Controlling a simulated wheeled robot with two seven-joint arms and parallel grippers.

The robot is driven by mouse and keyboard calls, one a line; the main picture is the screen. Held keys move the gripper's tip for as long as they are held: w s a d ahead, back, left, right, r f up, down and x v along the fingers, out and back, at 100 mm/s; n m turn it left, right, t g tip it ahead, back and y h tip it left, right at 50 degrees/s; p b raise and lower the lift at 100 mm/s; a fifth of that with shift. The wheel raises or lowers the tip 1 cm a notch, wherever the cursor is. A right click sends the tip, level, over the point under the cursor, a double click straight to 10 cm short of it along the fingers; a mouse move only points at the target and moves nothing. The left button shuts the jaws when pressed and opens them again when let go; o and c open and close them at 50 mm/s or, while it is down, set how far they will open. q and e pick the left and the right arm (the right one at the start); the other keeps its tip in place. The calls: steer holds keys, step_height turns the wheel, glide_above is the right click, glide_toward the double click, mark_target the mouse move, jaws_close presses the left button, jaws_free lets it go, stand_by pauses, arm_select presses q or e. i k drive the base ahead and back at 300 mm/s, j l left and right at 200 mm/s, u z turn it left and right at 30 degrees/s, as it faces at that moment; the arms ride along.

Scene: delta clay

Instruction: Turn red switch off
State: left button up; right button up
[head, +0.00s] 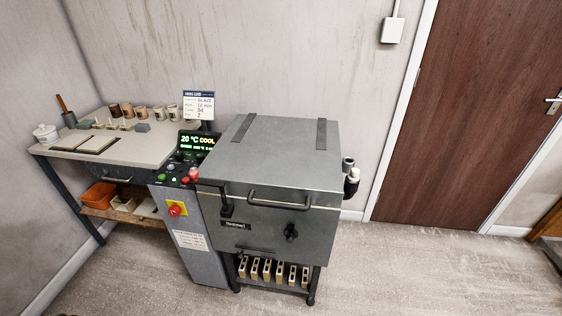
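A red switch (175,209) with a knob-like handle sits on a yellow plate. It is on the front of the grey control cabinet (205,266), left of the kiln (285,150). Its exact on or off position is too small to tell. On the sloped panel above it are a red button or lamp (193,172) and several small green and dark controls. A lit display (198,141) there reads "20 °C COOL". Neither of my grippers is in view.
The kiln has a shut lid with a front handle (279,201). A worktable (150,150) with cups, tiles and a white jar stands at the left, with an orange bin (100,194) below. A brown door (460,110) is at the right. The floor in front is clear.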

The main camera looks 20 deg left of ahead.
mark_target(174, 211)
steer(key=u, duration=1.1)
